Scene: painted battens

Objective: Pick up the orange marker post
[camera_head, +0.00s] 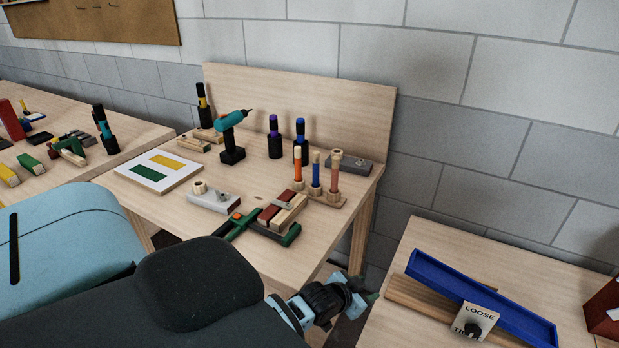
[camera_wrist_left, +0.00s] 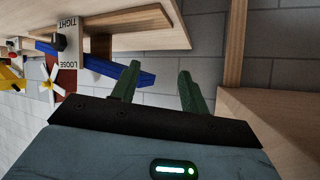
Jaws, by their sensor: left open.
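The orange marker post (camera_head: 298,168) stands upright in a wooden base (camera_head: 327,199) on the middle workbench. A blue post (camera_head: 316,172) and a salmon-brown post (camera_head: 335,175) stand beside it in the same base. My left gripper (camera_head: 371,296) is in front of and below the bench's right front corner, well apart from the posts. Its green fingers are open and empty in the left wrist view (camera_wrist_left: 157,78). The posts do not show in that view. My right gripper is not in view.
A green-barred clamp (camera_head: 262,228) with wood blocks lies in front of the posts. A grey block (camera_head: 349,163) and black-based tools (camera_head: 275,145) stand behind. A blue rail (camera_head: 480,298) with a LOOSE/TIGHT sign (camera_head: 475,321) is on the right table. A gap separates the tables.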

